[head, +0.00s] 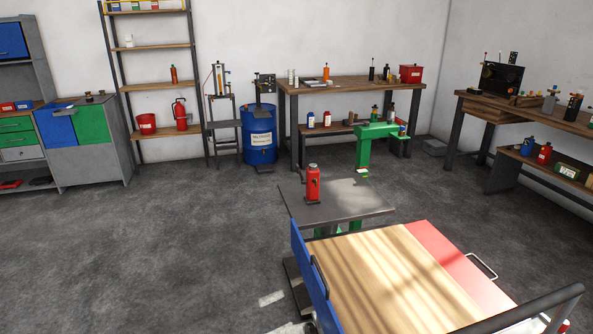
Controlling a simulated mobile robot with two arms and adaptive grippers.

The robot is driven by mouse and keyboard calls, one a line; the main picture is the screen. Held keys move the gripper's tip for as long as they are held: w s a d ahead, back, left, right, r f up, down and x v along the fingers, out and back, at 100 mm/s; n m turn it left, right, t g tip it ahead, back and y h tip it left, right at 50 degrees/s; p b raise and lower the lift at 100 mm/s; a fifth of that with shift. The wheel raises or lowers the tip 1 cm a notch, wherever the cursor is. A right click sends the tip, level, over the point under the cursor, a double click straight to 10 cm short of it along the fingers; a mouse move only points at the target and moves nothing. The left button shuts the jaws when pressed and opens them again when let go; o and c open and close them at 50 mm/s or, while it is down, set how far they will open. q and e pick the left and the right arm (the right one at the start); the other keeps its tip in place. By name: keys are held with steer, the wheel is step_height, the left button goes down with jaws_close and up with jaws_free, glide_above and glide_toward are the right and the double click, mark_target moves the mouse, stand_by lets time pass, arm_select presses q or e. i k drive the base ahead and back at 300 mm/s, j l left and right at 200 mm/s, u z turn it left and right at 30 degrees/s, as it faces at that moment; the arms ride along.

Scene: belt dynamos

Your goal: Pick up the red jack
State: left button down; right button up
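The red jack (313,186) stands upright on a small dark-topped table (350,206) in the middle of the head view. It is a narrow red body with a dark base and a grey cap on top. Nothing touches it from above or from the sides. Neither of my grippers is in view.
A wooden-topped cart (385,272) with blue and red edges stands in front of the table. A green press-like stand (365,145) is just behind it. Workbenches and a blue drum (260,145) line the back. Grey floor is open to the left.

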mark_target(313, 196)
steer(key=i+j+z, duration=0.2)
steer(key=i, duration=0.25)
steer(key=i+j+z, duration=0.15)
steer(key=i+j, duration=0.3)
